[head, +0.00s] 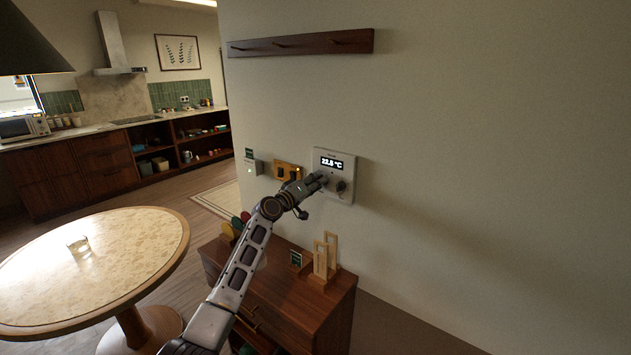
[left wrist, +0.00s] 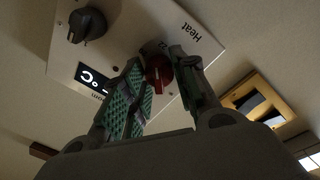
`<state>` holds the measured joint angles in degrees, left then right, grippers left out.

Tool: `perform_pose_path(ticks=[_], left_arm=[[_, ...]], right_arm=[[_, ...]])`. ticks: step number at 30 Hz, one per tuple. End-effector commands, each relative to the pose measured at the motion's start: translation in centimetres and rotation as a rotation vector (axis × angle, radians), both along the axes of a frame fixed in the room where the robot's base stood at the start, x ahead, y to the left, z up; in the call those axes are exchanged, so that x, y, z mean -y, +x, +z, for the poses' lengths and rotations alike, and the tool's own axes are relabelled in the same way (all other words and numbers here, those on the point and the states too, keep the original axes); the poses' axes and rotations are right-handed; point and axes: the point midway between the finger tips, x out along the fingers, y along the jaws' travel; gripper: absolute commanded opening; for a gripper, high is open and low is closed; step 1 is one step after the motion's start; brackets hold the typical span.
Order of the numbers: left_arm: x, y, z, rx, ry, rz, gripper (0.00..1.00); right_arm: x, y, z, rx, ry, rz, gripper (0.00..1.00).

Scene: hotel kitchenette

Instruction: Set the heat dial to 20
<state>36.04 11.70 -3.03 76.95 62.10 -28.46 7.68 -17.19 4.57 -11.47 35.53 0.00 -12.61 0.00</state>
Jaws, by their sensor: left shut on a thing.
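The white thermostat panel (head: 348,198) is on the wall, and its display (head: 331,162) reads 22.5 °C. In the left wrist view the panel (left wrist: 133,22) appears turned, with the word "Heat" beside a red dial (left wrist: 158,72). A black dial (left wrist: 87,25) sits on the other side of the panel; it also shows in the head view (head: 341,187). My left gripper (head: 321,179) is at the panel's lower left, its fingers (left wrist: 162,88) shut on the red heat dial from both sides. The gripper hides the red dial in the head view. My right gripper is out of view.
A yellow-framed wall unit (head: 287,171) and a small grey box (head: 253,167) are left of the panel. Below stands a wooden cabinet (head: 318,298) with a wooden stand (head: 325,258) on top. A round table (head: 140,245) with a glass (head: 79,247) is at left.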

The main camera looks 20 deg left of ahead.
Motion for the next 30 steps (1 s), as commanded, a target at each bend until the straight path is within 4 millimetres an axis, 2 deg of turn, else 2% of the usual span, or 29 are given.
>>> perform_pose_path(ticks=[18,30], left_arm=[[0.0,0.0,0.0,-0.185,-0.507,0.002,0.05],[0.0,0.0,-0.1,-0.228,-0.629,0.002,0.05]], right_arm=[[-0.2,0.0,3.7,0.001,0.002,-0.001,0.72],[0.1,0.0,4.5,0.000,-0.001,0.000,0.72]])
